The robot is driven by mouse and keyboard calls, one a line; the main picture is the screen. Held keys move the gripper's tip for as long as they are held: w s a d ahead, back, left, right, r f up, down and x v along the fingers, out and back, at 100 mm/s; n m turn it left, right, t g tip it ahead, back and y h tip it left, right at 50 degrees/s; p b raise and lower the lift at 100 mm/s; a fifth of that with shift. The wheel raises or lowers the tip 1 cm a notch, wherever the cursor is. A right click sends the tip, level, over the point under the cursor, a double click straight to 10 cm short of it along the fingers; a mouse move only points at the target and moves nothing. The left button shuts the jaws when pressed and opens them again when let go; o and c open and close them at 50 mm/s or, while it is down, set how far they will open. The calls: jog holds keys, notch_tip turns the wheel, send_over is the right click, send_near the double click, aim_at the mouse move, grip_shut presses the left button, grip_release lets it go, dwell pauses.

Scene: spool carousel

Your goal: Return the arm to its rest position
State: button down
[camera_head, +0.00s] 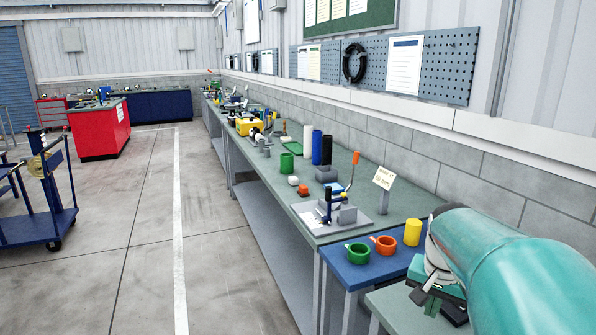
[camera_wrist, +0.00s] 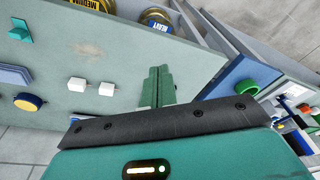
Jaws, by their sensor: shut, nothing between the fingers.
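My arm shows as a large teal link at the lower right of the head view, reaching in from the right edge. My gripper (camera_head: 440,304) is at its end, low over the near grey-green bench top, to the right of the blue stand. In the wrist view my gripper (camera_wrist: 158,82) has its two green fingers together, shut with nothing between them. Below the fingers is a grey-green bench top (camera_wrist: 60,120). Whether the fingers touch it cannot be told.
A blue stand (camera_head: 345,272) holds a green cup (camera_head: 357,253), an orange cup (camera_head: 384,245) and a yellow cylinder (camera_head: 412,232). A long cluttered bench runs along the wall. White blocks (camera_wrist: 77,84) lie near the fingers. The floor (camera_head: 130,240) at left is open, with a blue cart (camera_head: 40,225).

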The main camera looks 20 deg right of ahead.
jog(key=s+a+n+t, duration=0.2)
jog(key=a+n, duration=0.3)
jog(key=a, duration=0.7)
jog(key=s+a+n+t+y, duration=0.1)
jog(key=s+a+n, duration=0.4)
jog(key=a, duration=0.7)
jog(key=shift+r+t+y, duration=0.3)
jog(key=shift+r+t, duration=0.15)
jog(key=shift+t, duration=0.05)
jog(key=shift+d, duration=0.2)
